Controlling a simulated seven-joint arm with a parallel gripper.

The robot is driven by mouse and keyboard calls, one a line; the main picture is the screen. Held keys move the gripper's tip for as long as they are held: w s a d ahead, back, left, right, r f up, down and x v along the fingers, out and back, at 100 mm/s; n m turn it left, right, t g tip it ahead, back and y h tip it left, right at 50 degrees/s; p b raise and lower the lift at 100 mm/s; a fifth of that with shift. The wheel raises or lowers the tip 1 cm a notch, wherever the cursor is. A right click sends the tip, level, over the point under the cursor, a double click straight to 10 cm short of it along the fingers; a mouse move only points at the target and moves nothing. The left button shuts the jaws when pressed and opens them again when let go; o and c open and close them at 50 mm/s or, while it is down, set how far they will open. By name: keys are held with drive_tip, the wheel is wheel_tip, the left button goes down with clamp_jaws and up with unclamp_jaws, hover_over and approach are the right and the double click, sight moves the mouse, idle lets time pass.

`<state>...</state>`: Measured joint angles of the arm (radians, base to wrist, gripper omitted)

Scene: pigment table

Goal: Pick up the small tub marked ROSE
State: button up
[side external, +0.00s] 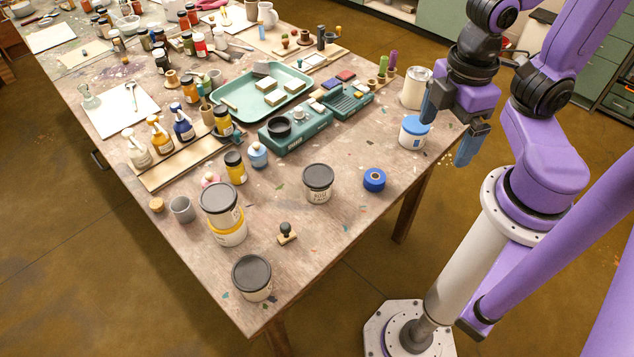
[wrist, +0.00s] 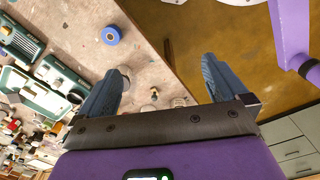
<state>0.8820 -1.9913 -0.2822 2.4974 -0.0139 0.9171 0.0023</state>
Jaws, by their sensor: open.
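No label clearly reads ROSE in either view. In the side view a dark-lidded tub (side external: 318,184) stands mid-table, its label too small to read. A dark-lidded tub (side external: 221,198) sits on a yellow-banded tub (side external: 230,235) at the left. Another dark-lidded tub (side external: 252,278) stands at the near corner. A white tub with a blue lid (side external: 412,134) stands by the right edge, beside my gripper (side external: 447,134). My gripper is open and empty, above the table edge. In the wrist view nothing is between its fingertips (wrist: 163,65), and tubs are partly hidden behind it.
A blue tape roll (side external: 374,180) and a small stamp (side external: 287,233) lie near the tubs. A teal tray (side external: 236,91), green boxes (side external: 300,132) and several bottles crowd the table farther back. Bare tabletop surrounds the mid-table tub.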

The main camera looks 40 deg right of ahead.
drive_tip(key=w+a+f+n+t+h, duration=0.4)
drive_tip(key=w+a+f+n+h, duration=0.15)
drive_tip(key=f+n, duration=0.2)
drive_tip(key=n+t, duration=0.8)
drive_tip(key=n, duration=0.3)
approach(320, 178)
drive_tip(key=x, duration=1.1)
drive_tip(key=shift+w+d+f, duration=0.1)
drive_tip(key=shift+w+d, duration=0.05)
drive_tip(key=shift+w, duration=0.25)
drive_tip(key=c, duration=1.1)
